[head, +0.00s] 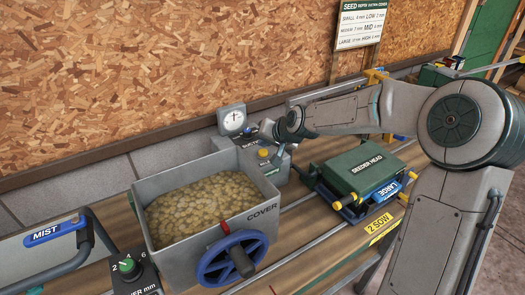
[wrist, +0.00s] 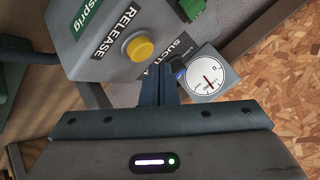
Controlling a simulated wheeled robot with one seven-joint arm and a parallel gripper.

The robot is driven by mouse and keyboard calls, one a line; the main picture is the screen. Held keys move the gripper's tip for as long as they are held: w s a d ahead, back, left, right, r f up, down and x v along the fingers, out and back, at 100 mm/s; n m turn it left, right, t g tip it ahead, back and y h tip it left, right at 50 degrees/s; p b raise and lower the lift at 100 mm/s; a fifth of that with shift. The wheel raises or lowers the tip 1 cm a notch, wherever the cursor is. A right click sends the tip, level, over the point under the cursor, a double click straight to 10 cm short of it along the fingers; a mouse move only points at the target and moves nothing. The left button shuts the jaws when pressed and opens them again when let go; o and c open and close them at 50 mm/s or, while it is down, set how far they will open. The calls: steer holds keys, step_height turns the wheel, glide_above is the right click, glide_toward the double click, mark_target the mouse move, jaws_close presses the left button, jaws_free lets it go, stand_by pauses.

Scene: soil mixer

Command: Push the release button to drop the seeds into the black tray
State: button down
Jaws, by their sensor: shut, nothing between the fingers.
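The release button is a round yellow button on a grey control box (wrist: 85,45), marked RELEASE in white on black. In the wrist view the button (wrist: 138,49) lies just beyond my fingertips, slightly to their left. In the head view the button (head: 263,153) shows on the box behind the cover bin. My gripper (wrist: 158,72) is shut and empty, and a gap to the button seems to remain. The green seeder head (head: 368,168) sits right of the box, above a blue part marked LARGE. I cannot make out seeds or a black tray.
A dial gauge (wrist: 207,85) stands close to my fingers, by the SUCTION label. A green switch (wrist: 192,8) is on the box. The cover bin (head: 180,245), full of brownish lumps, has a blue handwheel (head: 232,258). A wooden wall (head: 150,80) stands behind.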

steer(key=shift+r+p, duration=1.7)
steer(key=shift+r, duration=0.85)
steer(key=shift+s+f, duration=0.1)
steer(key=n+g+h, duration=0.2)
steer(key=h, duration=0.2)
glide_toward(266, 159)
steer(key=s+d+r, duration=0.1)
steer(key=s+d, duration=0.2)
steer(key=s, duration=0.1)
steer(key=s+d+r, duration=0.1)
steer(key=s+d, duration=0.3)
steer(key=s, duration=0.4)
steer(key=s+d+r+g+h, duration=0.1)
steer(key=s+d, duration=0.3)
steer(key=s, duration=0.4)
steer(key=s+d+r+m+h, duration=0.1)
steer(key=s+d, duration=0.3)
steer(key=s, duration=0.5)
steer(key=shift+d+g, duration=0.2)
steer(key=shift+g, duration=0.2)
